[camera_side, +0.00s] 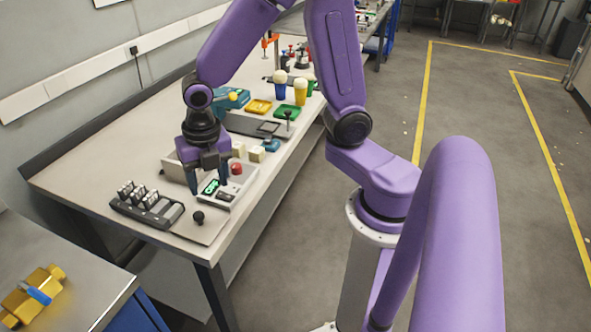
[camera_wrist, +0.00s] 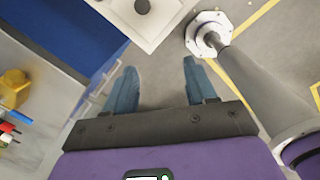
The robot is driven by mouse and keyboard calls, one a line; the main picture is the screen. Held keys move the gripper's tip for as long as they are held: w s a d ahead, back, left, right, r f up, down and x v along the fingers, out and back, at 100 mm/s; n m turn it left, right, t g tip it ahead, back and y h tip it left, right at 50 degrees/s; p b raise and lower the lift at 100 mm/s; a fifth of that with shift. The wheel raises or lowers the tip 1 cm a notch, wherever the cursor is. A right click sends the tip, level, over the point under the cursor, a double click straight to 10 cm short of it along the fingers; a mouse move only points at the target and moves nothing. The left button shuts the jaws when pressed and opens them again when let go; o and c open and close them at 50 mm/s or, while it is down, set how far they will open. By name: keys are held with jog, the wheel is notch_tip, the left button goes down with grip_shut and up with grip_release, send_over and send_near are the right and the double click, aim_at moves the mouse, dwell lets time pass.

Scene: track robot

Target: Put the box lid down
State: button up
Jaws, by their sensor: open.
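A grey box (camera_side: 240,183) with a red button (camera_side: 236,169) and a small green-lit display (camera_side: 211,187) sits near the table's front edge in the side view. A pale upright panel (camera_side: 172,169) shows at its back left, partly hidden by my gripper; I cannot tell for sure whether it is the box lid. My gripper (camera_side: 209,184) points down over the box, its fingers spread around the display area in the picture. I cannot tell if they touch anything. In the wrist view my gripper (camera_wrist: 160,90) is open, with nothing between the fingers.
A dark device with several upright pieces (camera_side: 148,206) and a black knob (camera_side: 198,217) are close by at the left. Cream blocks (camera_side: 256,153), coloured trays (camera_side: 285,112) and cups (camera_side: 300,91) stand farther along the table. A side bench holds a yellow part (camera_side: 32,297).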

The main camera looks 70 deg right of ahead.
jog(key=s+d+r+m, duration=0.1)
jog(key=s+r+m, duration=0.1)
jog(key=s+m, duration=0.6)
jog(key=s+d+r+m+g, duration=0.1)
jog(key=s+d+r+m, duration=0.1)
jog(key=s+m, duration=0.5)
jog(key=s+r, duration=0.1)
jog(key=s, duration=0.3)
jog(key=shift+d+m, duration=0.2)
jog(key=shift+m, duration=0.2)
jog(key=shift+w, duration=0.1)
